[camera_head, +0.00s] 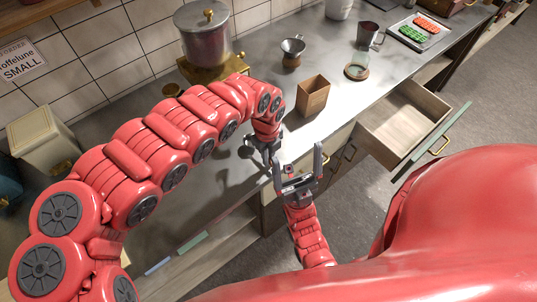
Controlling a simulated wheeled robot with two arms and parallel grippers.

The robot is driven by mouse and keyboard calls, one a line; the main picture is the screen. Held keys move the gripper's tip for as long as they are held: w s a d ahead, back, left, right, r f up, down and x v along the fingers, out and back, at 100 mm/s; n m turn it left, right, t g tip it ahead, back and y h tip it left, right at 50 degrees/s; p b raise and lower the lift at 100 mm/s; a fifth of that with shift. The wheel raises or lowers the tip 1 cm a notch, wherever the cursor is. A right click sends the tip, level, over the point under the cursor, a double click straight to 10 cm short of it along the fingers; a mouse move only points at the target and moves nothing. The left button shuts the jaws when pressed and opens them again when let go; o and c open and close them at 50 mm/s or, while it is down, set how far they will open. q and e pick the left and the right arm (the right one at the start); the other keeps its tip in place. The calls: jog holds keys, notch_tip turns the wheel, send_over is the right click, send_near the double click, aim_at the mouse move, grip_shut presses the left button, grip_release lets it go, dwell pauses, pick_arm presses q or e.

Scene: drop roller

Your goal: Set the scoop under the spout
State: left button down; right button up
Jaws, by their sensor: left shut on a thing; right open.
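My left gripper (266,152) reaches over the counter's front edge and is shut on a small grey metal thing (249,143), which looks like the scoop. It is small and partly hidden by the gripper, so its tilt is unclear. My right gripper (298,168) is open and empty, close to the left gripper, just off the counter's front edge. A metal hopper (206,42) with a lid stands on a brass base (237,65) at the back of the counter. I cannot make out its spout; my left arm covers part of the base.
A wooden box (312,98), a funnel on a stand (292,52), a glass on a coaster (356,70) and a dark mug (369,36) stand right of the hopper. An open drawer (404,118) juts out at right. A beige canister (43,136) stands left.

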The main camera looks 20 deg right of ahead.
pick_arm(q)
jog(key=shift+f, duration=0.5)
jog(key=shift+f, duration=0.1)
jog(key=c, duration=0.9)
grip_release()
jog(key=shift+f, duration=0.1)
